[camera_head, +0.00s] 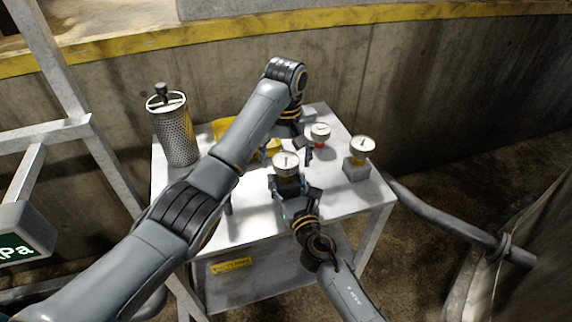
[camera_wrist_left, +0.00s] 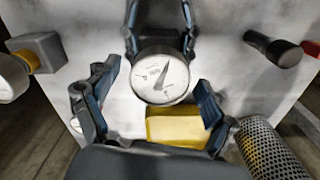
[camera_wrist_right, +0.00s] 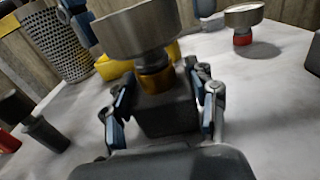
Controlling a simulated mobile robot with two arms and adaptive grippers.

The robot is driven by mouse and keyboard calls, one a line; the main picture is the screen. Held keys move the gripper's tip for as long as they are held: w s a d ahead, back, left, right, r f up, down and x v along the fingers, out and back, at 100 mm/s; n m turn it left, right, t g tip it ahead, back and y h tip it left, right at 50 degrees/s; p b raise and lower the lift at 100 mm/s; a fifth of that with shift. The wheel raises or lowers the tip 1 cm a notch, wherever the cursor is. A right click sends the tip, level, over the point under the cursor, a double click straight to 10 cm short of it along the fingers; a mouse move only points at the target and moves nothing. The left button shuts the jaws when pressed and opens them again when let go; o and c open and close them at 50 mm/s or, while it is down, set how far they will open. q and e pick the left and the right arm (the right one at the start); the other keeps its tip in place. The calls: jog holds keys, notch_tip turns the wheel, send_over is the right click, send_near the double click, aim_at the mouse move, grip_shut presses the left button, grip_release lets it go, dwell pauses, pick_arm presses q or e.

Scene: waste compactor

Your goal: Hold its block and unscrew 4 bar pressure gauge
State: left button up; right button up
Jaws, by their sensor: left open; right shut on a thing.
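A round white-faced pressure gauge (camera_head: 286,163) sits on a dark block (camera_wrist_right: 168,116), joined by a brass-coloured collar (camera_wrist_right: 156,82). My right gripper (camera_wrist_right: 163,112) is shut on the block, with a finger on each side. My left gripper (camera_wrist_left: 150,108) is open above the table, and the gauge dial (camera_wrist_left: 163,77) shows between and just beyond its fingers. No contact between the left fingers and the gauge is visible. The dial's numbers are too small to read, so I cannot tell its range.
A gauge with a red collar (camera_head: 320,133) and a gauge on a grey block (camera_head: 357,168) stand to the right on the white table (camera_head: 250,229). A yellow object (camera_wrist_left: 178,128) lies behind the held gauge. A perforated cylinder (camera_head: 176,137) stands at the back left.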

pick_arm(q)
jog(key=m, duration=0.4)
jog(key=shift+m, duration=0.4)
jog(key=m, duration=1.5)
jog(key=shift+m, duration=0.4)
jog(key=shift+c, duration=0.4)
jog(key=c, duration=1.2)
jog(key=n, duration=0.5)
